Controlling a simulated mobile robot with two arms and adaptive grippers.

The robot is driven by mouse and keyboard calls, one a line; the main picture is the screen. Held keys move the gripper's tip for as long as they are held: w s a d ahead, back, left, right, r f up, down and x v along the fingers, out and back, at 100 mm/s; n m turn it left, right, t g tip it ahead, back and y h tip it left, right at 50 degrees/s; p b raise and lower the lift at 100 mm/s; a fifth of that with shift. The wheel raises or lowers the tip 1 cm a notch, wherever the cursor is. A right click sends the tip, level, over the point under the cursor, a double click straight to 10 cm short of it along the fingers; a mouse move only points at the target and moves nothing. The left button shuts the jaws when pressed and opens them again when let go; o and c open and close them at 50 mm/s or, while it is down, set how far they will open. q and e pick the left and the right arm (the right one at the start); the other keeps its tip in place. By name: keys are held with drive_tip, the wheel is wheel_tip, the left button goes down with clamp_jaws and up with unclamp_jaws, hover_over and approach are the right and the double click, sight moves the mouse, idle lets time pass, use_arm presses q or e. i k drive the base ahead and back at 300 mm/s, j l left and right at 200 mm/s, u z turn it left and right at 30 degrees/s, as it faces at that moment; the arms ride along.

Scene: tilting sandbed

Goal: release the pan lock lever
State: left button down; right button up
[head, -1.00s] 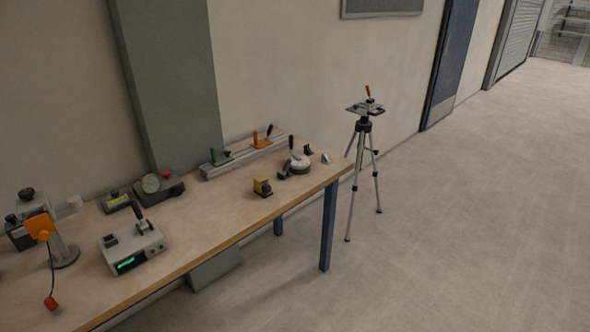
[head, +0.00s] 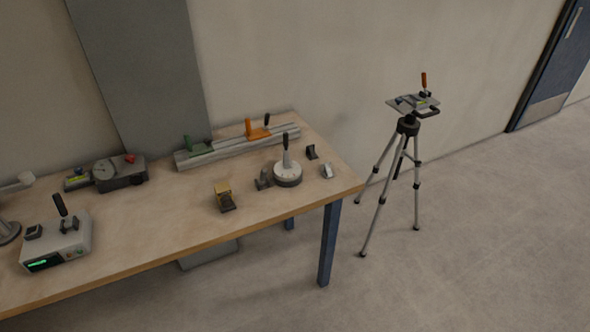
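A tripod (head: 408,127) stands on the floor just right of the table's end. On its top is a flat grey plate (head: 401,103) with a small yellow-green part and an upright lever with an orange-brown handle (head: 424,81). A thin handle (head: 429,113) sticks out to the right below the plate. Which of these is the pan lock lever, and how it is set, I cannot tell at this size. Neither of my grippers is in view.
Floor in front and right is clear.

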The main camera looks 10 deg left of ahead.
sight(264, 172)
drive_tip(key=i+l, duration=0.2)
drive_tip(key=l, duration=0.15)
drive_tip(key=i+l+u, duration=0.1)
drive_tip(key=i+l, duration=0.35)
drive_tip(key=l, duration=0.3)
